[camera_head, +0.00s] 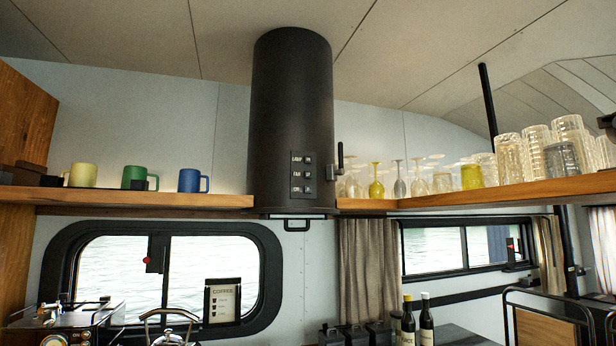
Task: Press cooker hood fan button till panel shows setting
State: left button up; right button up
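The cooker hood (291,95) is a dark vertical cylinder that rises to the ceiling in the middle of the head view. Its control panel (302,175) sits low on the front, with rows that seem to read LAMP, FAN and ON. The fan row (300,175) is the middle one. A small dark square stands to the right of each label; the markings on these are too small to read, so I cannot tell the fan setting. Neither of my grippers can be made out in this view, and nothing is seen touching the panel.
A wooden shelf (130,198) with mugs runs left of the hood; another (500,193) with glasses runs right. A black upright piece (340,158) stands beside the hood's right side. Bottles (426,322) and a coffee machine (65,325) stand below. Space before the panel looks clear.

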grip_shut()
dwell(1.3)
